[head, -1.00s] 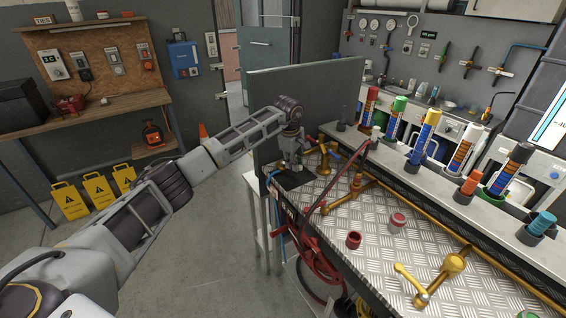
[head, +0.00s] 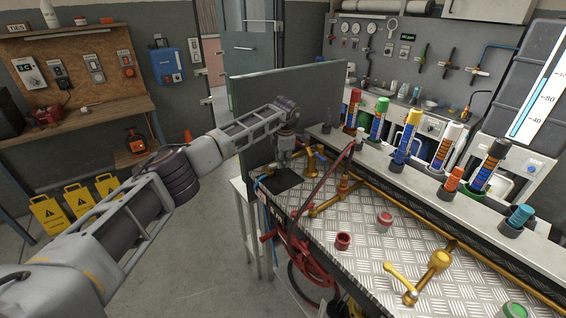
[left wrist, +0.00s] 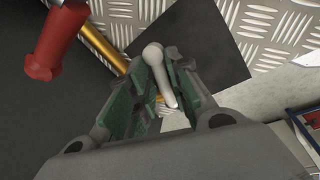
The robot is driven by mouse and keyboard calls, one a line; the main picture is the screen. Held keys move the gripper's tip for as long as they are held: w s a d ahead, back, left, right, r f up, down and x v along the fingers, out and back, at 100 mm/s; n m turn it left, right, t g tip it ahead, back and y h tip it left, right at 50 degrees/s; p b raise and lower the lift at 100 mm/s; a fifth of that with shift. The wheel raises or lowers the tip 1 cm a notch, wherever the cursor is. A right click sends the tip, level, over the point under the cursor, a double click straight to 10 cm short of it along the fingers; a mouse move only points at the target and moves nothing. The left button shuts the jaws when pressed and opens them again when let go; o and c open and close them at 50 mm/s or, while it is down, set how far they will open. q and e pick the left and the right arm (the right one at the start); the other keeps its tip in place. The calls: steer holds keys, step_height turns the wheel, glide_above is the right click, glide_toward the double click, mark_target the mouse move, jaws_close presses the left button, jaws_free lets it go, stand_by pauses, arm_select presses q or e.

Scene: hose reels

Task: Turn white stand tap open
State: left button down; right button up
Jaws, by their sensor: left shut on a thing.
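The white tap lever (left wrist: 157,68) shows in the left wrist view, pale and rounded at one end, between the green-padded fingers of my left gripper (left wrist: 160,88). The gripper is shut on it. In the head view, my left gripper (head: 284,160) points down at the far left end of the metal bench, beside a brass pipe, and hides most of the tap. How far the lever is turned cannot be told. My right gripper is in neither view.
A black mat (head: 281,181) lies under the gripper. Brass pipes (head: 320,205), a dark red hose (head: 327,178) and red caps (head: 343,241) are close by on the bench (head: 380,262). A grey panel (head: 240,105) stands behind my left arm.

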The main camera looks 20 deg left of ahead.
arm_select(q)
steer(key=shift+w+a+n+g+y, duration=0.1)
steer(key=shift+w+a+n+y, duration=0.15)
steer(key=shift+n, duration=0.5)
steer(key=shift+w+a+n+g, duration=0.15)
steer(key=shift+w+n, duration=0.15)
steer(key=shift+n, duration=0.4)
steer(key=shift+w+a+n+g+y, duration=0.1)
steer(key=shift+w+a+n+y, duration=0.15)
steer(key=shift+n, duration=0.5)
steer(key=shift+w, duration=0.1)
steer(key=c, duration=1.5)
jaws_free()
steer(key=shift+v, duration=6)
steer(key=shift+a, duration=0.1)
